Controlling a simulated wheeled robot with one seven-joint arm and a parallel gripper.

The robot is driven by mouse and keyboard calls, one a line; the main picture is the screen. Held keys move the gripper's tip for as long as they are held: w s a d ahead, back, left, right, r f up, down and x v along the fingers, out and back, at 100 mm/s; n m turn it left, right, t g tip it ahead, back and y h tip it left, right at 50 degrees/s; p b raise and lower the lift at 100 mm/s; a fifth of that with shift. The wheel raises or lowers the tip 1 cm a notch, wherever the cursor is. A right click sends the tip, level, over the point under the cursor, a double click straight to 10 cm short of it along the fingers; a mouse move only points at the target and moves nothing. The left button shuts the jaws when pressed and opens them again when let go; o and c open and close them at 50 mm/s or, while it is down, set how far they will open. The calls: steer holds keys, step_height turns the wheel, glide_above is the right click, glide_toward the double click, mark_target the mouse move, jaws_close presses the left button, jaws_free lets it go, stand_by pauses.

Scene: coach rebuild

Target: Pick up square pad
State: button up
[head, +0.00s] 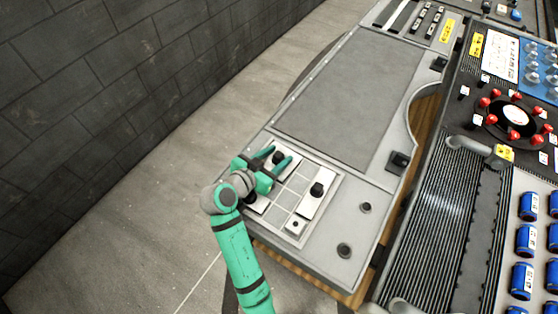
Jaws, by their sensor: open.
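My gripper (280,160) is open over the upper left of a grid tray (330,190) on the grey panel. Its fingers are on either side of a black knob (278,157) on a pale plate; I cannot tell if they touch it. A small pale square piece with a dark centre (296,225) sits at the tray's near end. It may be the square pad, but I cannot tell for sure. A long pale plate with a black knob (317,189) lies on the tray's right side. Another pale piece at the left is partly hidden by my gripper.
A black square block (398,161) and round black knobs (344,250) are on the panel right of the tray. A flat grey sheet (350,95) lies behind it. Ribbed black consoles with red knobs (515,115) and blue cylinders (525,240) stand at right. Floor is clear at left.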

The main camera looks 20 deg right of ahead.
steer(key=shift+d, duration=0.1)
jaws_close()
steer(key=shift+r, duration=0.1)
